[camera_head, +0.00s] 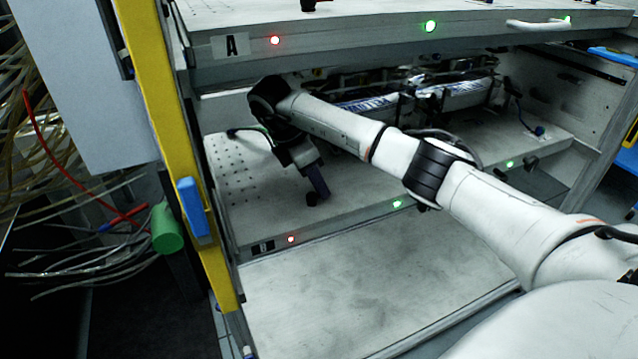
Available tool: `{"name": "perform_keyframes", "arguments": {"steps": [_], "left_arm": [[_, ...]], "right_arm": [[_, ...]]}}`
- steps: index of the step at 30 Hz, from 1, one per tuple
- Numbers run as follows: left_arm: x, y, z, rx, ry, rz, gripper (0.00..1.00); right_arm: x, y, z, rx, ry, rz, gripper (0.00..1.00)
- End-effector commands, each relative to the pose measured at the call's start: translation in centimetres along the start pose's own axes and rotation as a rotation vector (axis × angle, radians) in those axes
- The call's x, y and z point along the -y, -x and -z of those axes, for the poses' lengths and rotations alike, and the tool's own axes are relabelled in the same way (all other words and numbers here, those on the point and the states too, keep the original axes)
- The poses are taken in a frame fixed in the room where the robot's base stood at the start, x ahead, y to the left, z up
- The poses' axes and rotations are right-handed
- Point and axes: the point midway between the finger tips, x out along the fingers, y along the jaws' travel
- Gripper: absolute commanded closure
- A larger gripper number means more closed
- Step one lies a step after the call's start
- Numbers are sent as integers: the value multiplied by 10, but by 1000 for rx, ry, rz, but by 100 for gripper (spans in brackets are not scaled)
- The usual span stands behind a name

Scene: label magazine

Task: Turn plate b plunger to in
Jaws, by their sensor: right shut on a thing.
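Plate B (345,222) is the middle shelf, with a black B label (263,248) at its front left. A red light (291,239) glows near that label and a green light (397,204) glows further right on the front edge. My right arm reaches in from the right, and my right gripper (318,194) points down at the plate near its front left. The gripper is shut on the small black plunger (312,199), which stands on the plate's surface; the fingers partly hide it. I cannot tell how the plunger is turned. My left gripper is not in view.
Plate A (350,30) overhangs above, with a white handle (538,25). A yellow post (165,110) with a blue block (193,207) stands left. Cables (75,215) hang beyond it. Silver-wrapped parts (455,92) lie at the back. A bare lower panel (370,290) is clear.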

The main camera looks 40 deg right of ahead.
Motion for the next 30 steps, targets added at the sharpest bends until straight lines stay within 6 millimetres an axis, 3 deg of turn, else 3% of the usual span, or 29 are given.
{"name": "perform_keyframes", "arguments": {"steps": [6, 7, 10, 23, 30], "left_arm": [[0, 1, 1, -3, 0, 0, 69], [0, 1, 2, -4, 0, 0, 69], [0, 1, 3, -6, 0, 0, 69], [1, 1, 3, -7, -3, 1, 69], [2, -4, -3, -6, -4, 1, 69]], "right_arm": [[1, 0, 1, -4, -1, 2, 100], [1, 0, 2, -4, 0, 2, 87], [0, 0, 1, -3, 0, 2, 72], [0, 0, 0, -1, 5, -2, 72], [-3, -3, 1, -1, 176, -74, 72]]}}
